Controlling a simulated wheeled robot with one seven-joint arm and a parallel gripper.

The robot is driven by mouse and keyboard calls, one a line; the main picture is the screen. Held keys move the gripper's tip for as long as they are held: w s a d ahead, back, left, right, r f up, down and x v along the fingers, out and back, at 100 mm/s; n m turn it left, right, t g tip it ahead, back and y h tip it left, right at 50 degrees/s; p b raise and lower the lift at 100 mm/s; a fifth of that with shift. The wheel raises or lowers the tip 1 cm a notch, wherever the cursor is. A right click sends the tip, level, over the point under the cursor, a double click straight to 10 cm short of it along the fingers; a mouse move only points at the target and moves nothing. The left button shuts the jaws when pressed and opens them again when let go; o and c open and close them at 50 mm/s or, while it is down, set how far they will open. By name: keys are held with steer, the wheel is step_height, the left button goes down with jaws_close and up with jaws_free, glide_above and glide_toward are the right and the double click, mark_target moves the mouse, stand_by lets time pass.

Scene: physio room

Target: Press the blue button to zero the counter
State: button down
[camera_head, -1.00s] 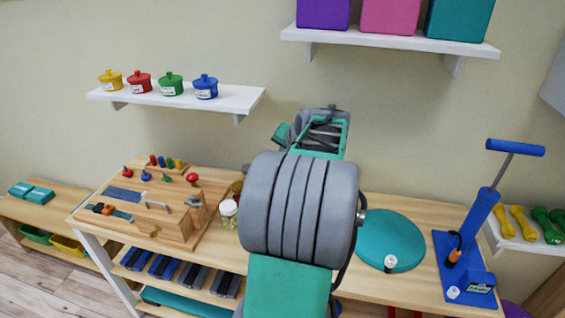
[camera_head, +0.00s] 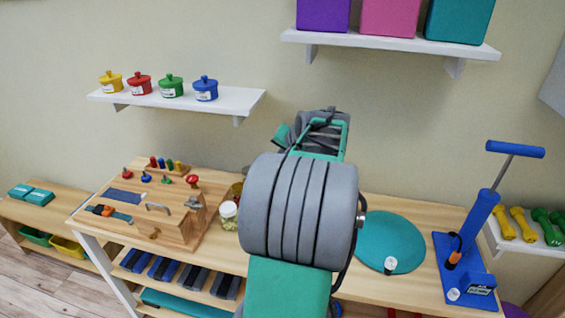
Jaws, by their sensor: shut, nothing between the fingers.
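A blue stand (camera_head: 440,262) with a slanted post (camera_head: 478,218) and a blue T-handle (camera_head: 515,149) is on the right of the bench. A small blue box with a dark display (camera_head: 480,289), which looks like a counter, is at its front. I cannot make out a blue button on it. A small blue knob (camera_head: 146,177) is on the wooden activity board at left. My arm rises through the middle and hides part of the bench. My gripper cannot be made out; it seems hidden behind my arm.
The wooden board (camera_head: 185,232) has pegs, knobs and a latch. A teal disc (camera_head: 405,232) lies right of my arm. An orange-handled piece (camera_head: 453,260) is on the blue stand. A shelf with lidded pots (camera_head: 240,98) and a higher shelf with boxes (camera_head: 472,48) are on the wall.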

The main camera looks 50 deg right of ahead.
stand_by(0.7)
steer(key=shift+f+b, duration=0.35)
steer(key=shift+f, duration=0.1)
steer(key=shift+f+b, duration=0.35)
steer(key=shift+f, duration=0.15)
stand_by(0.7)
steer(key=shift+r+p, duration=0.6)
steer(key=shift+r, duration=0.3)
steer(key=shift+r, duration=0.15)
step_height(320, 180, up, 5)
steer(key=p, duration=0.3)
stand_by(0.3)
